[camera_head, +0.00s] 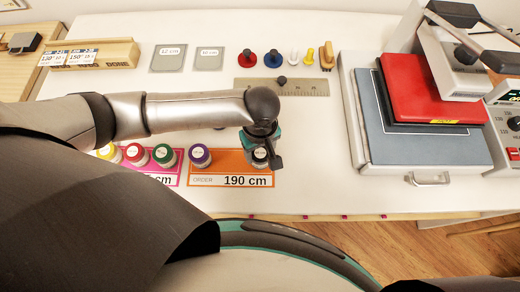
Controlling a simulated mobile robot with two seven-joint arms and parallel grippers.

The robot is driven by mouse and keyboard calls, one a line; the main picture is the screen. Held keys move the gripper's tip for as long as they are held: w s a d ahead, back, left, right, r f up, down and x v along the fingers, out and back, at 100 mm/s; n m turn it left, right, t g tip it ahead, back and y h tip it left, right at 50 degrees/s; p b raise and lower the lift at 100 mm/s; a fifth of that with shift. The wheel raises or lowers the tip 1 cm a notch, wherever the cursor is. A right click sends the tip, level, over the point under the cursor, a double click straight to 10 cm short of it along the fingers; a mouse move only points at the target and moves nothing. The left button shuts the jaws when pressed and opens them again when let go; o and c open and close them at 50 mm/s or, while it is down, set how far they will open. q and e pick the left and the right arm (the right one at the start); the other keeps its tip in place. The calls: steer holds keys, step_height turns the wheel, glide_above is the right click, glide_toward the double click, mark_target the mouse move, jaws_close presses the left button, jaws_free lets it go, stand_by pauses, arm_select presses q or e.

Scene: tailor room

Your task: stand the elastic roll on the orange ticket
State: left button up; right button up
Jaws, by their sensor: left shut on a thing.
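The orange ticket (228,167), marked ORDER and 190 cm, lies flat on the white table. A purple-rimmed roll (200,156) stands on its left part. My left gripper (262,157) is over the ticket's right part, pointing down. It is shut on a dark-rimmed roll with a white label (260,155), which seems to be the elastic roll. The gripper partly covers this roll, and its underside is hidden, so I cannot tell whether it touches the ticket. My right gripper is not in view.
Behind my arm are a ruler (310,87), pins and grey cards (168,58). A blue-grey press with a red pad (420,88) fills the right. The table's front edge is close.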

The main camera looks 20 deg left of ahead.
mark_target(260, 153)
arm_select(q)
steer(key=shift+f, duration=0.15)
steer(key=o, duration=1.4)
steer(key=shift+c, duration=0.2)
step_height(260, 153, up, 12)
steer(key=p, duration=0.2)
steer(key=shift+r, duration=0.2)
